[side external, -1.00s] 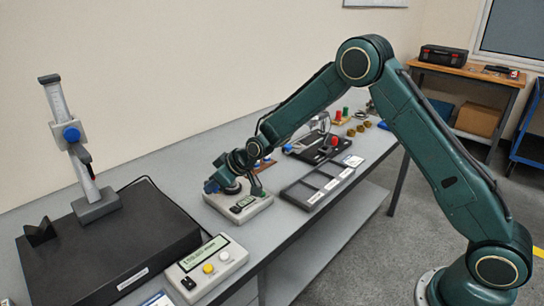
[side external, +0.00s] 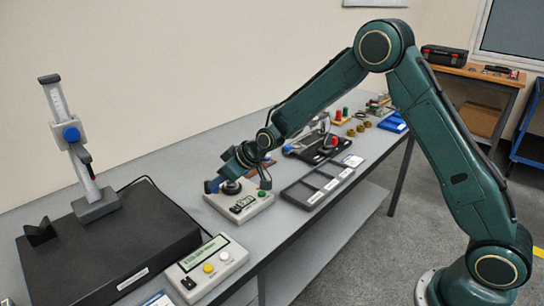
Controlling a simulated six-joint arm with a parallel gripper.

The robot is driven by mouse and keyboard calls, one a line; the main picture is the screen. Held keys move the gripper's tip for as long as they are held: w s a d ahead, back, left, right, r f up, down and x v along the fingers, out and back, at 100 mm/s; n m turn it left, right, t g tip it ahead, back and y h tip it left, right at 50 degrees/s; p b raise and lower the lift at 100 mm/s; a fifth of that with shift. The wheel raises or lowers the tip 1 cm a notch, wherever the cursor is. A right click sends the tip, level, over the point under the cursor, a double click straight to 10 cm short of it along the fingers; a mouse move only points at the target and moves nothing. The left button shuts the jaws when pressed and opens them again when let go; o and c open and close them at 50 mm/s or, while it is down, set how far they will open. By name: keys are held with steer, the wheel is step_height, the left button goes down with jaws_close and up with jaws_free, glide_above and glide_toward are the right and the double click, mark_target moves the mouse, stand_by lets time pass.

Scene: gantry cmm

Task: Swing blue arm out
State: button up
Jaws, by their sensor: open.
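A black fixture (side external: 312,153) stands on the bench behind a grey control box. A small blue part (side external: 288,149) shows at its left edge and a red knob (side external: 332,141) at its right. Whether this blue part is the blue arm, I cannot tell. My gripper (side external: 240,175) is open and low over the grey control box (side external: 238,207), left of the fixture. My wrist hides part of the space between them. A blue piece (side external: 211,186) also shows at the left by my gripper, too small to identify. Contact with the box is unclear.
The control box carries a black knob (side external: 230,187) and a green button (side external: 262,195). A dark compartment tray (side external: 317,184) lies to the right. A height gauge (side external: 80,150) on a black plate and a readout box (side external: 206,268) stand left. Small brass parts and a blue bin (side external: 393,122) are farther back.

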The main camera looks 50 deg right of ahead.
steer(key=v, duration=1)
stand_by(0.3)
steer(key=s+d+r+m+g+h, duration=0.1)
steer(key=s+r, duration=0.4)
steer(key=s, duration=0.3)
steer(key=s+d+r+m+h, duration=0.1)
steer(key=s+r, duration=0.4)
steer(key=s, duration=0.4)
steer(key=s+d+r+m+g+h, duration=0.1)
steer(key=s+d+m, duration=0.1)
steer(key=s, duration=1.6)
steer(key=shift+s+d+g, duration=0.2)
steer(key=shift+d+g, duration=0.2)
steer(key=shift+d, duration=0.15)
